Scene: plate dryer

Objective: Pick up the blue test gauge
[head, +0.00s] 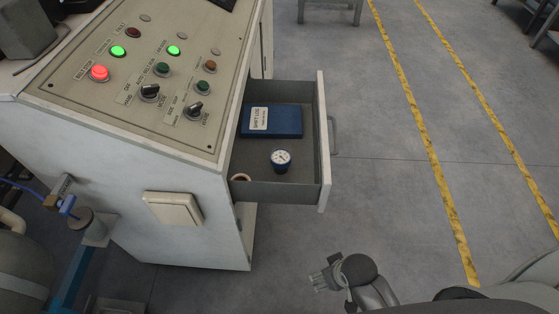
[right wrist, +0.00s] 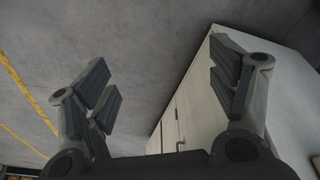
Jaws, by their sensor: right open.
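The gauge does not show in that view. My left gripper is not in view.
A blue log book (head: 283,122) lies behind the gauge in the drawer, and a small ring-shaped item (head: 240,178) lies at the drawer's near left corner. The console (head: 130,150) with lit buttons borders the drawer on the left. The floor (head: 385,200) to the right is clear.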

